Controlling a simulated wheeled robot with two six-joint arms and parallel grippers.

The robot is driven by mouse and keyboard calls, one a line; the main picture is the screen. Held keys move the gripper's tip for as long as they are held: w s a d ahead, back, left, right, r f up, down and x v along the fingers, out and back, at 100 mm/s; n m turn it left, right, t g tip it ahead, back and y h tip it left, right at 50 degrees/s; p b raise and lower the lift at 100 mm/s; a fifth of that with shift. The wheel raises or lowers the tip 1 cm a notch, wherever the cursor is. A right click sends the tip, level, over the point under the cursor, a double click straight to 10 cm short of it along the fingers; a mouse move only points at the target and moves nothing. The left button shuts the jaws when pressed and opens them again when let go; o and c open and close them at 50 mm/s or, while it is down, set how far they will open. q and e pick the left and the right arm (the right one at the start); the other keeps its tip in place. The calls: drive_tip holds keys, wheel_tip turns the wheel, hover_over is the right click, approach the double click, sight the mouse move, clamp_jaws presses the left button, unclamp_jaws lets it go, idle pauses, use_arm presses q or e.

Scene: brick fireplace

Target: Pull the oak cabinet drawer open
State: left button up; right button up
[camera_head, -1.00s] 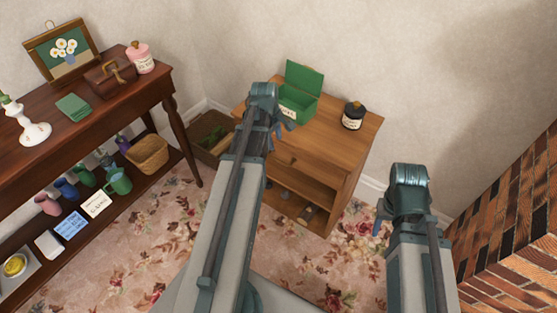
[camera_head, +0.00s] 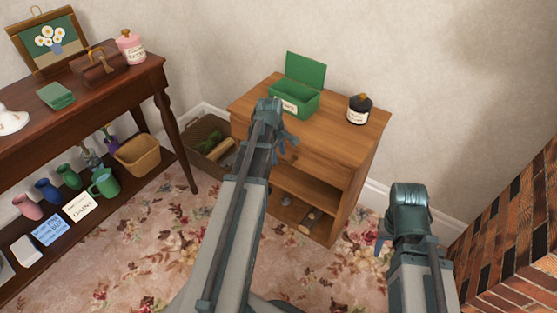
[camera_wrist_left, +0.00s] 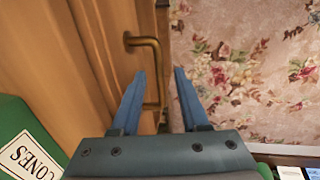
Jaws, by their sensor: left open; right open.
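The oak cabinet (camera_head: 345,133) stands against the wall, with an open shelf (camera_head: 300,185) below its drawer. The drawer front is mostly hidden behind my left arm in the head view. In the left wrist view the brass drawer handle (camera_wrist_left: 156,70) lies on the wooden front (camera_wrist_left: 85,60). My left gripper (camera_head: 287,140) is open at the drawer front. In the left wrist view its blue fingers (camera_wrist_left: 160,71) show on either side of the handle's bar, nearer the left finger; depth is unclear. My right gripper (camera_head: 381,238) is open and empty, right of the cabinet.
A dark side table (camera_head: 150,80) with several items stands left. A crate (camera_head: 210,130) sits beside the cabinet. Brick (camera_head: 510,220) bounds the right; floral carpet is open in front.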

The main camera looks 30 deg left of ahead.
use_arm(q)
clamp_jaws()
idle(1.5)
